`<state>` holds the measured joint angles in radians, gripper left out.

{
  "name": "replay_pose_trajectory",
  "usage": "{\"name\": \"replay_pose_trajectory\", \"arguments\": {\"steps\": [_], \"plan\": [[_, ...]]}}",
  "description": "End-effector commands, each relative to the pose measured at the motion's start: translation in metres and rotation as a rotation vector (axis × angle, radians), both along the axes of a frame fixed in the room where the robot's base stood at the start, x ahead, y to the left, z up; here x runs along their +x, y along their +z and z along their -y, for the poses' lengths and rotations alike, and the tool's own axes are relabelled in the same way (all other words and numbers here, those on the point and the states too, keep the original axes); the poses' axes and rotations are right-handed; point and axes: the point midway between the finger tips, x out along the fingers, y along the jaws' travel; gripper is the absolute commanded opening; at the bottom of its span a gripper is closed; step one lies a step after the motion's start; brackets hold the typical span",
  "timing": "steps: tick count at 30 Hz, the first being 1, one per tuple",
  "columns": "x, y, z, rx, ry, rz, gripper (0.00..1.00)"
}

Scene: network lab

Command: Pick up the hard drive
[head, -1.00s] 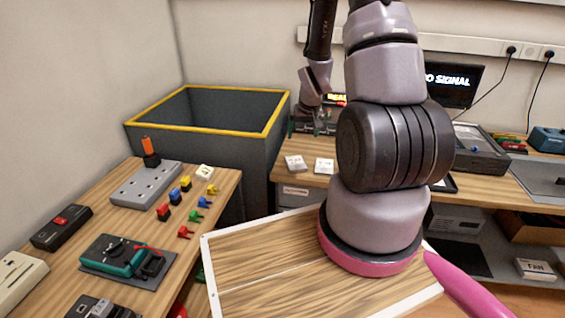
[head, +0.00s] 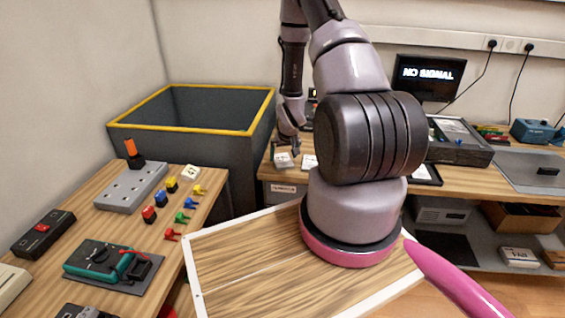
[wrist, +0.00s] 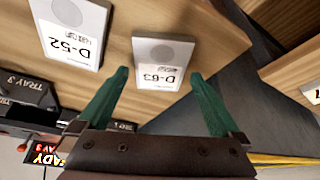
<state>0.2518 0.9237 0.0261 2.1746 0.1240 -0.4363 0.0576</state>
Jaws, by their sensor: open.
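Two white drive-like blocks lie on the back wooden table. In the wrist view one is marked D-63 (wrist: 160,60) and the other D-52 (wrist: 76,28). They also show in the head view as a left block (head: 283,160) and a right block (head: 309,161), their labels too small to read there. My gripper (wrist: 160,74) is open and empty, its two green fingers on either side of the lower end of D-63 in the wrist view. I cannot tell its height above the block. In the head view my gripper (head: 287,147) is just behind the left block.
A dark bin with a yellow rim (head: 190,130) stands left of the back table.

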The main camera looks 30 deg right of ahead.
Motion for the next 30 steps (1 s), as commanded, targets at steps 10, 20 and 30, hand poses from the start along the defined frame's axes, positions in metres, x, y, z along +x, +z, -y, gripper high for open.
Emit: {"name": "replay_pose_trajectory", "arguments": {"steps": [10, 20, 30], "plan": [[0.008, -0.017, 0.001, 0.000, 0.000, 0.000, 1.00], [0.008, -0.017, 0.001, 0.000, 0.000, 0.001, 0.07], [0.008, -0.008, 0.001, 0.000, 0.000, 0.002, 0.07]]}}
